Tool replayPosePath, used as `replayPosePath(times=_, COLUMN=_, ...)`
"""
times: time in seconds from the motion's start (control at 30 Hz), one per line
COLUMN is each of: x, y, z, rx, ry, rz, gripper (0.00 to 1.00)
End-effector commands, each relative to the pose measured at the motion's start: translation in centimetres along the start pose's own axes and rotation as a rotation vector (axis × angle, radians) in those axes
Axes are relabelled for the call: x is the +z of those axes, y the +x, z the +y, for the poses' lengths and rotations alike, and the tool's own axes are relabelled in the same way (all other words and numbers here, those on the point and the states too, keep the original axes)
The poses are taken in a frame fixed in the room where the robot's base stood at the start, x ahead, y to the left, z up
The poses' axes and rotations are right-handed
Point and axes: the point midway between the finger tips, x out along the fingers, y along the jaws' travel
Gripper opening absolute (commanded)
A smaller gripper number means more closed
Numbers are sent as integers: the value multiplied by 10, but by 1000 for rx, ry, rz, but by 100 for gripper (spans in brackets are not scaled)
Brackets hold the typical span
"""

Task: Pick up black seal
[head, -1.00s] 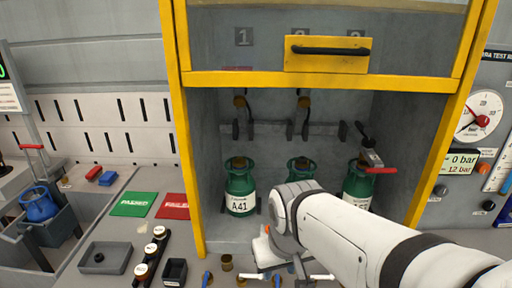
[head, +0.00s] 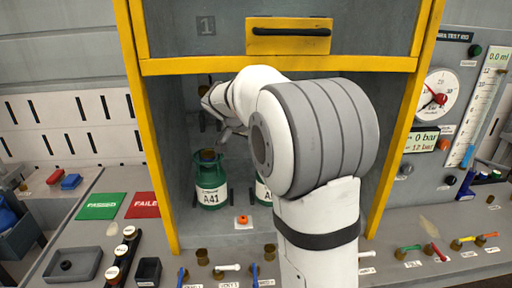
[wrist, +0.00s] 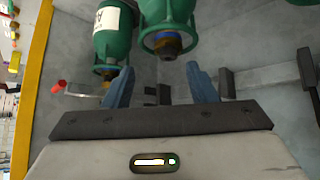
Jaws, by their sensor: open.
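A small dark round piece (head: 67,266), which may be the black seal, lies in a shallow grey tray (head: 88,262) at the lower left of the head view. It is too small to tell for sure. My gripper (wrist: 161,80) is open, with two blue fingers and nothing between them. In the head view it is up inside the yellow-framed cabinet, partly hidden by my arm, far from the tray. In the wrist view a green cylinder's brass valve (wrist: 168,45) shows just beyond the fingertips, apart from them.
A green cylinder labelled A41 (head: 210,183) stands in the cabinet; another is mostly behind my arm. A raised yellow-framed door (head: 290,37) is overhead. Green (head: 102,206) and red (head: 142,205) mats lie behind.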

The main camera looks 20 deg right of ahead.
Motion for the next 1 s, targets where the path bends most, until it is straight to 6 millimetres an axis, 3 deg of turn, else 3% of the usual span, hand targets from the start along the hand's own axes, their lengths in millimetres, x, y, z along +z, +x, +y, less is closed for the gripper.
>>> replayPosePath(times=0.2, x=-19, y=18, z=-16, rx=12, ry=86, rz=56, gripper=52)
replayPosePath(times=0.73, x=-21, y=84, z=-13, rx=12, ry=86, rz=55, gripper=52)
replayPosePath(times=1.0, x=-20, y=89, z=-14, rx=8, ry=86, rz=56, gripper=52)
